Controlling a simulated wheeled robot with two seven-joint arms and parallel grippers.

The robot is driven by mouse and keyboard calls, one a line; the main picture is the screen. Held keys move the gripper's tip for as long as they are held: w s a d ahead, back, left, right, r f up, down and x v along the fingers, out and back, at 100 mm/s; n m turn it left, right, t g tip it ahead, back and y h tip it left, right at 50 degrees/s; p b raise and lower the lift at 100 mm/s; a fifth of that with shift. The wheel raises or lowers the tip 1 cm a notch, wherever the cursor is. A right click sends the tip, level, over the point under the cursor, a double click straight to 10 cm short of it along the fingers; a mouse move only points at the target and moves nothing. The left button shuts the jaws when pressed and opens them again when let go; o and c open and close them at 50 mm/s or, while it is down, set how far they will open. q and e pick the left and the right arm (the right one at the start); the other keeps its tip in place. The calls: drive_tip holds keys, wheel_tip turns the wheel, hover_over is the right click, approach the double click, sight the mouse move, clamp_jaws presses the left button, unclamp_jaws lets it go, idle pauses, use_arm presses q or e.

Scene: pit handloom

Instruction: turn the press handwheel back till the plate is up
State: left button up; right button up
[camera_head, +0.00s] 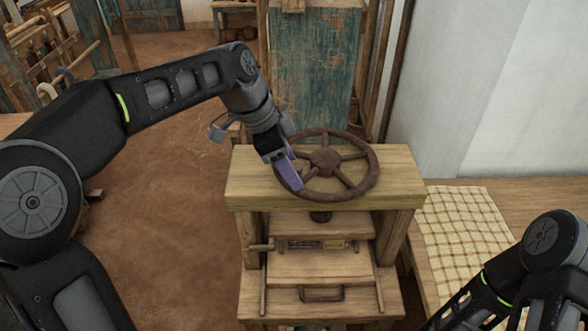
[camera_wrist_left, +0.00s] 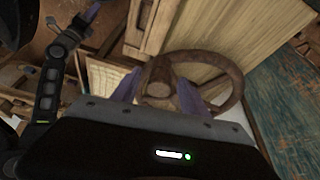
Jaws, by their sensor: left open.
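The brown handwheel (camera_head: 325,163) lies flat above the wooden top of the press (camera_head: 400,183). Its rim, spokes and hub also show in the left wrist view (camera_wrist_left: 160,88). Below the top is the press plate (camera_head: 322,224), a wooden board with a dark screw end above it. My left gripper (camera_head: 292,178) is at the left part of the wheel's rim, pointing down. Its purple fingers (camera_wrist_left: 158,92) stand apart in the left wrist view, with the wheel seen between and beyond them. Whether they touch the rim I cannot tell. My right arm shows at the lower right, but its gripper is out of view.
A checked cloth (camera_head: 462,232) lies on a bench (camera_head: 545,200) at the right, beside a white wall. A worn blue-green board (camera_head: 315,75) stands behind. Open floor (camera_head: 170,200) lies left.

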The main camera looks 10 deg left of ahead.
use_arm(q)
drive_tip(key=shift+x, duration=1)
drive_tip(key=shift+c, duration=0.3)
clamp_jaws()
idle(0.4)
